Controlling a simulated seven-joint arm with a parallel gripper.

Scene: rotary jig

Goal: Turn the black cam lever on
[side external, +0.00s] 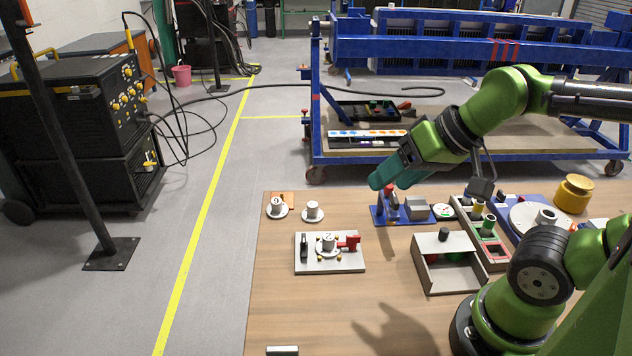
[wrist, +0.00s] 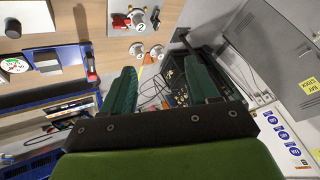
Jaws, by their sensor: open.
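A light grey plate (side external: 345,267) lies on the wooden table. At its left end stands a small black lever (side external: 304,248), which I take to be the black cam lever; whether it is on or off I cannot tell. Beside it are a white round part marked 2 (side external: 328,242) and a red lever (side external: 349,242). My gripper (side external: 378,182) is in the air, right of and beyond the plate, open and empty. Its teal fingers are spread apart in the wrist view (wrist: 160,68).
Two white cylinders on round bases (side external: 277,208) (side external: 312,212) stand behind the plate. A blue fixture (side external: 390,218) is below my gripper. A grey-walled open box (side external: 430,272) stands right of the plate. The table's front left is mostly clear.

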